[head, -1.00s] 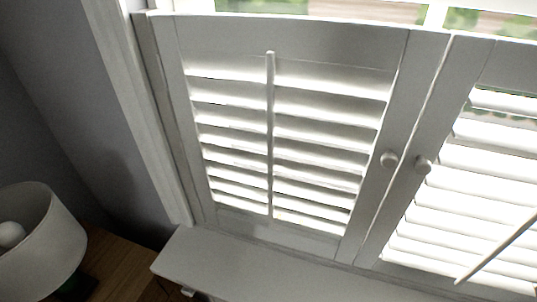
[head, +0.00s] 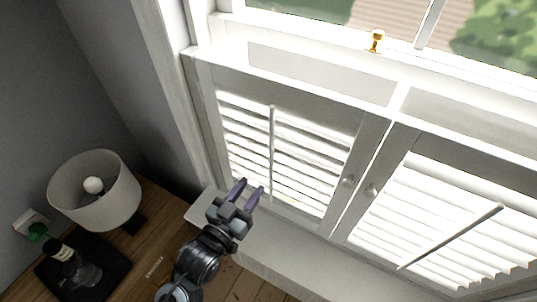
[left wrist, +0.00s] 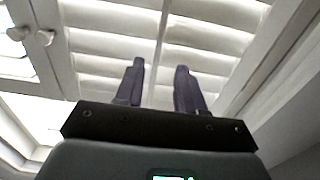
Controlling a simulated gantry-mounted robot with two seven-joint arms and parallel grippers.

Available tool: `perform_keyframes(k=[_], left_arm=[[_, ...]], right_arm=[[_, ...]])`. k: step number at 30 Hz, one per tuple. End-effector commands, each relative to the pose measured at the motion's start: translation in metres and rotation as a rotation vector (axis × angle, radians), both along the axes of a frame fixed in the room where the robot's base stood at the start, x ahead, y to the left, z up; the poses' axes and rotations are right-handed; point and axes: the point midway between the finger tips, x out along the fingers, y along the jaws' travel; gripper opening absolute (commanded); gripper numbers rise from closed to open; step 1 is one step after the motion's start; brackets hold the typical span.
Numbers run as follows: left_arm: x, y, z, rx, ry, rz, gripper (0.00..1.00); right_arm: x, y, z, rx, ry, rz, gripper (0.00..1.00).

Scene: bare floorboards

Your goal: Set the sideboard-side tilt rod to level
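The sideboard-side tilt rod (head: 271,150) is a thin white rod running up the middle of the left shutter panel (head: 205,105), the one nearer the lamp and sideboard. It leans slightly in the picture, and the louvres behind it look bright with grey gaps. My left gripper (head: 248,193) is open, its two purple fingers pointing up towards the lower part of this panel. In the left wrist view, the rod (left wrist: 162,45) shows beyond and between the open fingers (left wrist: 159,88), with nothing held. The gap to the rod is hard to judge. My right gripper is out of view.
The right shutter panel has its own rod (head: 450,237). Two round knobs (head: 347,181) sit at the panels' meeting edges. A white sill (head: 270,240) runs below.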

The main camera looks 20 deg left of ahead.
Motion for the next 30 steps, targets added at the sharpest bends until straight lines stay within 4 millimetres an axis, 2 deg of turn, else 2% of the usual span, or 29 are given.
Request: perform_keyframes(k=[12, 18, 24, 30], left_arm=[[0.062, -0.008, 0.002, 0.0, 0.0, 0.0, 0.38], [0.087, -0.011, 0.001, -0.001, 0.0, 0.0, 0.38], [0.098, -0.013, 0.0, -0.001, 0.0, 0.0, 0.38], [0.1, -0.013, 0.0, -0.001, 0.0, 0.0, 0.38]], right_arm=[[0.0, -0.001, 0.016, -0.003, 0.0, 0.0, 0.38], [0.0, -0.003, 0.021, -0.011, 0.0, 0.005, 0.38], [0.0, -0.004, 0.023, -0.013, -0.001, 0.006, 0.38], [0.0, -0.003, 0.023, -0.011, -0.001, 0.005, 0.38]])
